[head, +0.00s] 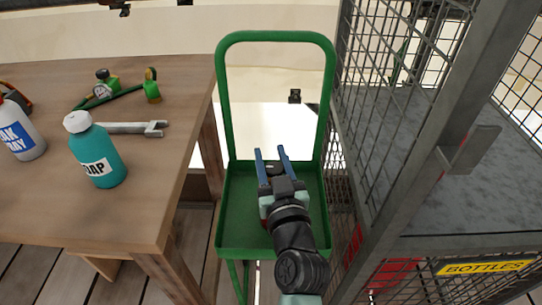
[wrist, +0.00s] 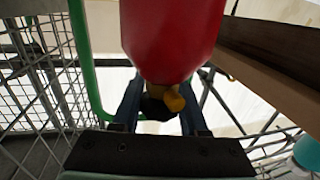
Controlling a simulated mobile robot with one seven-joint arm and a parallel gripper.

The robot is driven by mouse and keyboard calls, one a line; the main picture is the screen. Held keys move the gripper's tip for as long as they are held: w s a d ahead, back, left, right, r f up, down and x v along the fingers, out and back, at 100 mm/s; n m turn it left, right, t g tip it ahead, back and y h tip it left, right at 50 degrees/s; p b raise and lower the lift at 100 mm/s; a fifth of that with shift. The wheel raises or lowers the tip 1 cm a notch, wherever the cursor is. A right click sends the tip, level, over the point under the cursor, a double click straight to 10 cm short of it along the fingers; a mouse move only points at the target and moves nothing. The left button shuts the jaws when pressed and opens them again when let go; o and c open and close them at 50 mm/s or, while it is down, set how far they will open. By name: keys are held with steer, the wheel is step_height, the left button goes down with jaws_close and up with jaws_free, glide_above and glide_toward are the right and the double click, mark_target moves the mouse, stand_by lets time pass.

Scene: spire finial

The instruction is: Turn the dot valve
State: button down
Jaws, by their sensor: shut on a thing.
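My gripper (head: 271,154) is over the green cart, its two blue fingers pointing away from me. In the wrist view, a red rounded body (wrist: 170,35), like a gas bottle, fills the top middle. A brass-coloured fitting (wrist: 175,99) and a black part (wrist: 154,108) sit at its narrow end, between my fingers (wrist: 160,95). My gripper is shut on this valve part. In the head view, a little red (head: 265,203) shows beside my gripper; my wrist hides most of it. I cannot make out a dot mark on the valve.
The green cart (head: 228,220) has a tall hoop handle. A wire cage (head: 385,150) labelled BOTTLES stands close at right.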

steer(key=shift+r+p, duration=0.15)
steer(key=shift+p, duration=0.25)
steer(key=shift+w+d+r+m+h+p, duration=0.1)
steer(key=shift+m+h+p, duration=0.5)
steer(key=shift+p, duration=0.6)
steer(key=shift+d+h+p, duration=0.1)
steer(key=shift+h+p, duration=0.4)
steer(key=shift+p, duration=0.25)
steer(key=shift+f, duration=0.2)
steer(key=shift+c, duration=2.2)
jaws_free()
